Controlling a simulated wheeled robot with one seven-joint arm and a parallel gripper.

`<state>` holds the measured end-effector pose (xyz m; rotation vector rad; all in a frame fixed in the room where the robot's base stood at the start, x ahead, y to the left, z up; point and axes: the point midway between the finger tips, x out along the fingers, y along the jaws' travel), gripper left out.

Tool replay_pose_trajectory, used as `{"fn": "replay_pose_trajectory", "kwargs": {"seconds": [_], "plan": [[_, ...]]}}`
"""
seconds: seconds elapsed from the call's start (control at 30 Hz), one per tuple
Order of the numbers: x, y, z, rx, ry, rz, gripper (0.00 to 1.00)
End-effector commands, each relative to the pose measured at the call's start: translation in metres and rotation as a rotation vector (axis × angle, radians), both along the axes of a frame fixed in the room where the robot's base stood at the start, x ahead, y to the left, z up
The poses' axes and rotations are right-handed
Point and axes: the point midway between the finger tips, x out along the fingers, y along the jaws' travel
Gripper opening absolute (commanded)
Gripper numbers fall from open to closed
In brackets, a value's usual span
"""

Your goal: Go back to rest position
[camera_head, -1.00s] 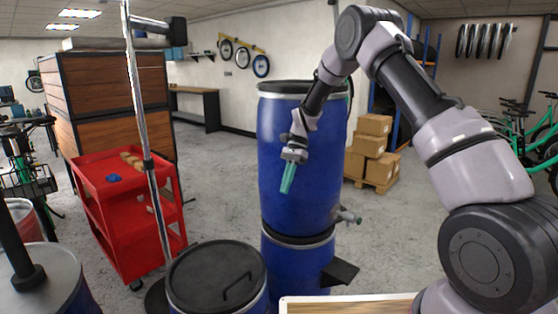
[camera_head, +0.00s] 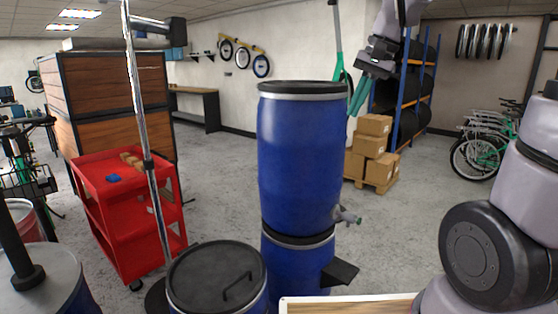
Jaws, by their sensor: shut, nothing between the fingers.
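My gripper (camera_head: 360,94) is at the upper right of the head view, with its teal fingers pointing down. It is shut and nothing shows between its fingers. It appears just right of the top of the tall blue barrel (camera_head: 300,160), in front of the back wall and shelf. The middle of my arm is out of the frame above; its grey and black lower links show at the right edge.
A lidded barrel (camera_head: 215,275) and red cart (camera_head: 125,205) are at left. Cardboard boxes (camera_head: 370,146), a blue shelf (camera_head: 412,90) and bikes (camera_head: 483,145) are behind. Floor between is clear.

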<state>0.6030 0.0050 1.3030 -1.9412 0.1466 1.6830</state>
Motion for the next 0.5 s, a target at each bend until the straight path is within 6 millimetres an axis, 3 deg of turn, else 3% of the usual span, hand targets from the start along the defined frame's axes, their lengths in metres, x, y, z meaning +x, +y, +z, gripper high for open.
{"fn": "replay_pose_trajectory", "kwargs": {"seconds": [0.2,0.5], "plan": [[-0.054,-0.028,0.023,-0.039,-0.168,0.018,0.0],[-0.116,-0.056,0.028,-0.109,-0.362,0.04,0.0]]}}
